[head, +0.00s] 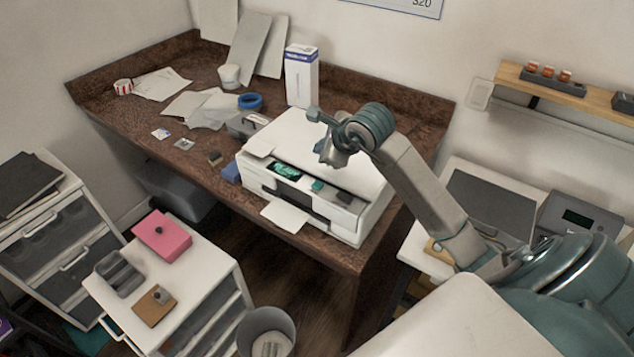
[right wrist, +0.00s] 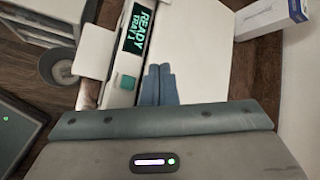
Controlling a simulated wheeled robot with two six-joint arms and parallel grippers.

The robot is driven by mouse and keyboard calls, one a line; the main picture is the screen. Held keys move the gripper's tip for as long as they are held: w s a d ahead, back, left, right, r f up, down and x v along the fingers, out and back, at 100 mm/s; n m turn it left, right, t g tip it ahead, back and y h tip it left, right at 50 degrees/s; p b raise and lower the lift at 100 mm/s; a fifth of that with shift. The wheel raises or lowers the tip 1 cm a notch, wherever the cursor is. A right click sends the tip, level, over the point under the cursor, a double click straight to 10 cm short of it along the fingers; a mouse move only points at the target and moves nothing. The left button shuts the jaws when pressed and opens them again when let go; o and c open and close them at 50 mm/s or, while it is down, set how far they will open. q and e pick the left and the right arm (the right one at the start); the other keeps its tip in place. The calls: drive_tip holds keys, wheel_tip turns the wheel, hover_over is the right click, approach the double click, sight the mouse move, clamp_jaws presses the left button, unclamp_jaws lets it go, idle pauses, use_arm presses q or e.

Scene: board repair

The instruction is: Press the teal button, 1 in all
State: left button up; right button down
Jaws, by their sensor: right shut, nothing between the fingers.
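The white printer (head: 345,160) stands on the brown counter, with a green display (head: 288,171) on its front panel. The small teal button (head: 317,185) sits to the right of the display in the head view. In the right wrist view, the teal button (right wrist: 127,82) lies just left of the fingers, below the display (right wrist: 138,30), which reads READY TRAY 1. My right gripper (head: 328,157) is above the printer, its fingers shut together and empty; the fingers also show in the right wrist view (right wrist: 158,72). They appear apart from the button. My left gripper is out of view.
A white and blue box (head: 301,76) stands behind the printer. A blue tape roll (head: 250,101), papers (head: 207,108) and a grey holder (head: 243,125) lie to its left. A bin (head: 268,330) stands on the floor in front. A drawer cabinet (head: 195,265) stands front left.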

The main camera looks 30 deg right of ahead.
sight(321, 186)
drive_tip(key=shift+f, duration=0.1)
wheel_tip(321, 186, down, 8)
drive_tip(key=b, duration=0.4)
drive_tip(key=shift+f+b, duration=0.35)
drive_tip(key=shift+b, duration=0.3)
idle(1.4)
drive_tip(key=shift+f+b, duration=0.35)
drive_tip(key=shift+b, duration=0.25)
